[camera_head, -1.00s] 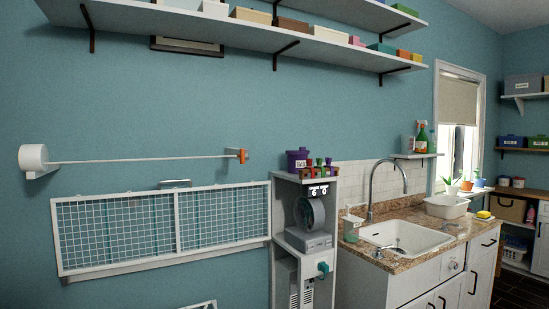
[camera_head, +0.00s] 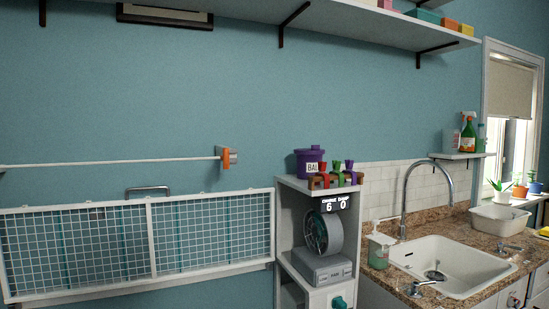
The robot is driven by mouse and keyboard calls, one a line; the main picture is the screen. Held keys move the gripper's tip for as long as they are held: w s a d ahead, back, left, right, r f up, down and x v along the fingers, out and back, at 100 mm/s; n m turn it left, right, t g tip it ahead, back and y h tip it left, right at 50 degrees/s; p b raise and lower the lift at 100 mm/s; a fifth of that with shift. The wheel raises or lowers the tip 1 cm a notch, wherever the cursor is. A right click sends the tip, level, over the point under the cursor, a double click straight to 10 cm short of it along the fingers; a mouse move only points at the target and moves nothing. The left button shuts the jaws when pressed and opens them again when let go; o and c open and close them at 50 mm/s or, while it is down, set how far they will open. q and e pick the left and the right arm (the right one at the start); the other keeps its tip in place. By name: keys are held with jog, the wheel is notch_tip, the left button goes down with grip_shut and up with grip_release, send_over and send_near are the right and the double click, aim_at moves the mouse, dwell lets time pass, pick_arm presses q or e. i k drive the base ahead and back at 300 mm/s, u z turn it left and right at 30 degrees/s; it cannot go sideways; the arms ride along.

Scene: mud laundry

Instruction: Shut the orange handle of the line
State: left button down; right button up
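The orange handle (camera_head: 226,158) sits at the right end of the white line (camera_head: 110,163), against a small grey wall bracket (camera_head: 233,157). The handle stands roughly upright. The line runs level along the blue wall and leaves the picture at the left edge. Whether the handle is open or shut is too small to tell. Neither of my grippers shows in the head view.
A white-framed mesh rack (camera_head: 150,240) is on the wall below the line. A grey shelf unit (camera_head: 290,186) with a purple tub (camera_head: 309,162) stands right of the handle. Further right are a sink (camera_head: 455,268) and faucet (camera_head: 408,200). A long shelf (camera_head: 350,28) hangs above.

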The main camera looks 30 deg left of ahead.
aim_at(225, 159)
jog(key=u, duration=0.55)
jog(key=i, duration=1.1)
jog(key=u, duration=0.8)
